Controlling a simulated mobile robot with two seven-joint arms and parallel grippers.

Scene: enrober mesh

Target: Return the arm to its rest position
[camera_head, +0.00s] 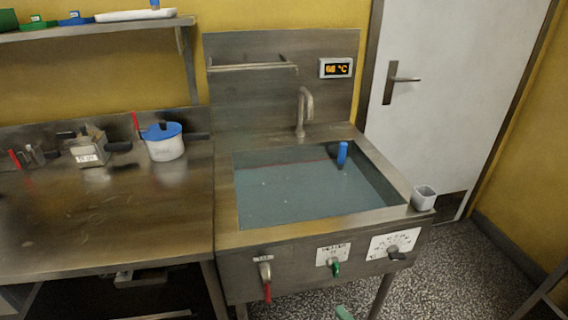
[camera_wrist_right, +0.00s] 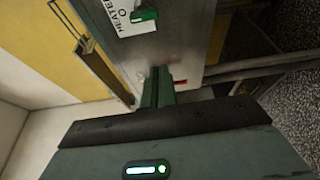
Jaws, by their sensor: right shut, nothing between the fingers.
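My right gripper (camera_head: 343,313) shows only as a small green tip at the bottom edge of the head view, below the sink front. In the right wrist view my right gripper (camera_wrist_right: 158,88) has its green fingers together with nothing between them. The fingers point toward the lower part of a steel panel; I cannot tell the gap to it. A green handle (camera_wrist_right: 145,15) under a label reading "HEATER" is at the top of that view. My left gripper is in neither view.
The steel sink (camera_head: 225,200) holds water with a blue item (camera_head: 342,153) in it. Its front carries a red handle (camera_head: 267,288), a green handle (camera_head: 336,268) and a dark knob (camera_head: 397,253). A small grey cup (camera_head: 423,197) stands on the right rim. Speckled floor is free at right.

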